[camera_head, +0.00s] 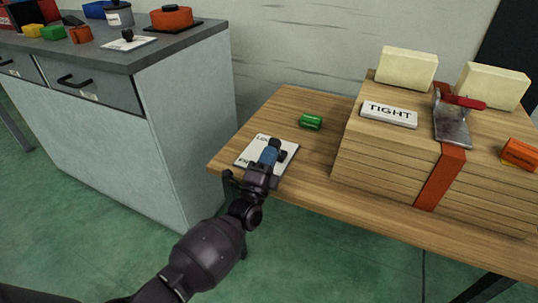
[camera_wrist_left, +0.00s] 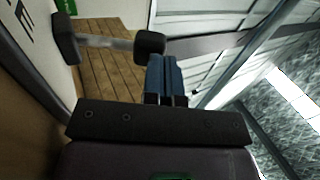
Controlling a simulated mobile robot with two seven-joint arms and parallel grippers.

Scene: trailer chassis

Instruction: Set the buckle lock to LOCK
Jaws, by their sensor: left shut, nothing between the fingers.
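The buckle lock is a white plate (camera_head: 285,149) on the near left corner of the wooden table, with partly covered lettering that starts "LO" at its far edge. Its lever shows in the left wrist view as a grey shaft with a dark knob (camera_wrist_left: 150,45), standing out from a dark base (camera_wrist_left: 66,38). My left gripper (camera_head: 270,153) is over the plate and covers much of it. Its blue fingers (camera_wrist_left: 163,72) are shut and empty, with tips close to the knob; I cannot tell whether they touch. Which label the lever points to is hidden. My right gripper is not in view.
A green cylinder (camera_head: 311,122) lies beyond the plate. A stack of boards (camera_head: 380,160) with an orange strap (camera_head: 440,177), a metal buckle (camera_head: 452,125) and a "TIGHT" sign (camera_head: 389,114) stands at right. A grey cabinet (camera_head: 185,110) with several items is at left.

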